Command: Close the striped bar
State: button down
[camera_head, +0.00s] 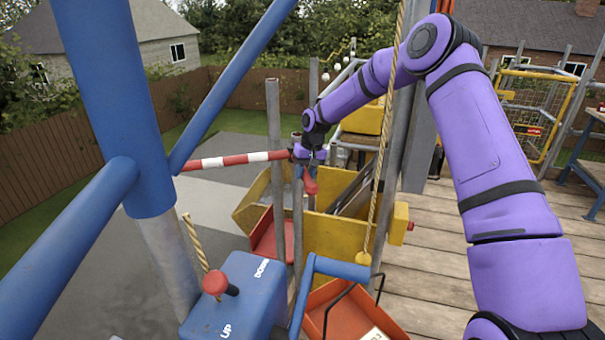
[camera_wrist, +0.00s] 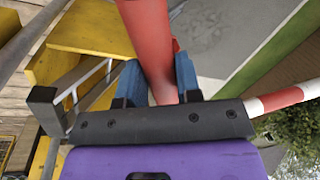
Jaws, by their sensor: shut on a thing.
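The striped bar (camera_head: 235,160), red and white, reaches in the head view from behind the blue post at left to my gripper (camera_head: 312,154). It lies nearly level. In the wrist view, the striped bar (camera_wrist: 287,99) runs out to the right from behind my gripper (camera_wrist: 158,82). The two blue fingers are shut on a thick red rounded part (camera_wrist: 148,35), which looks like the bar's handle. In the head view a red piece (camera_head: 310,183) hangs just below my gripper. The join between this red part and the bar is hidden by my gripper.
Upright grey posts (camera_head: 274,150) stand close to the gripper. A yellow bin (camera_head: 335,238) and an orange-red tray (camera_head: 352,318) are below. A blue control box (camera_head: 237,300) with a red knob is at front. A rope (camera_head: 385,130) hangs near my arm. Wooden decking (camera_head: 440,270) is at right.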

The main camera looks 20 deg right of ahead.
jog(key=w+d+n+g, duration=0.1)
jog(key=w+d+n, duration=0.2)
jog(key=d+n, duration=0.2)
jog(key=w+d+n+h, duration=0.1)
jog(key=w+d+n, duration=0.3)
jog(key=d, duration=0.5)
jog(key=shift+w+n+g, duration=0.3)
jog(key=shift+n+g, duration=0.1)
jog(key=shift+n, duration=0.9)
jog(key=shift+r, duration=0.15)
jog(key=c, duration=0.8)
grip_release()
notch_tip(320, 180, up, 10)
jog(key=w+d, duration=0.1)
jog(key=w, duration=0.1)
jog(key=shift+r, duration=0.2)
